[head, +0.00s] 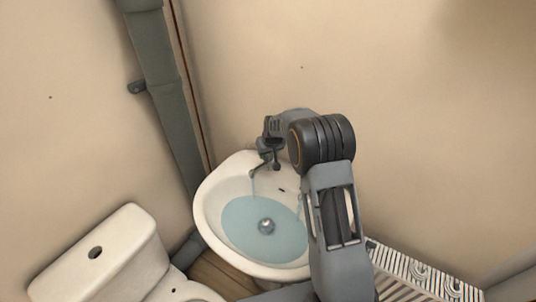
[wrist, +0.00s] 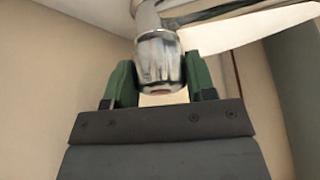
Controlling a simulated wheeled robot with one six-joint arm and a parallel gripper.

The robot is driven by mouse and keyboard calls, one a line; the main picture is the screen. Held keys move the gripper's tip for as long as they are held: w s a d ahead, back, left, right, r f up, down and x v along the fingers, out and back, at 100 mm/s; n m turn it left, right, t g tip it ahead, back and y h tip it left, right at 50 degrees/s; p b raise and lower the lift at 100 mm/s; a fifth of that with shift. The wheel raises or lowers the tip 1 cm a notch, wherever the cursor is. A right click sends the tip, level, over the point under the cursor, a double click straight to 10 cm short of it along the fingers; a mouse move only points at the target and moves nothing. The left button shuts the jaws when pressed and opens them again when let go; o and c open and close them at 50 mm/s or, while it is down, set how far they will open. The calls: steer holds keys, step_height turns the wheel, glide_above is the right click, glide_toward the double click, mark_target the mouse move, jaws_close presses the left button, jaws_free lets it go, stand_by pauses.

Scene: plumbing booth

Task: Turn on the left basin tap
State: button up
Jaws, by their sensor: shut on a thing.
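The white basin (head: 208,208) stands against the wall in the head view, with bluish water (head: 240,230) in its bowl. My gripper (head: 268,150) is at the back left of the basin, over the left basin tap (head: 258,168). A thin stream of water falls below that tap into the bowl. In the wrist view, the green fingers of my gripper (wrist: 160,85) are shut on a rounded chrome tap part (wrist: 158,58), one on each side. My arm hides the right back of the basin. A faint second stream seems to show beside my arm.
A white toilet (head: 120,250) stands to the left of the basin. A grey pipe (head: 165,90) runs down the wall corner behind it. A striped mat or panel (head: 425,285) lies at the lower right. The wall above the basin is bare.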

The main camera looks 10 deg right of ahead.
steer(key=n+y+b, duration=0.1)
steer(key=n+b, duration=0.1)
steer(key=n+y+b, duration=0.1)
steer(key=n+b, duration=0.2)
steer(key=shift+f+n+g, duration=0.2)
steer(key=shift+n+g, duration=0.1)
steer(key=shift+g, duration=0.1)
steer(key=shift+r+n+g+y+b, duration=0.15)
steer(key=shift+n+g+y+b, duration=0.2)
steer(key=shift+n+b, duration=0.7)
steer(key=shift+n+g+y, duration=0.45)
steer(key=shift+n, duration=1.3)
steer(key=shift+r, duration=0.1)
steer(key=o, duration=0.9)
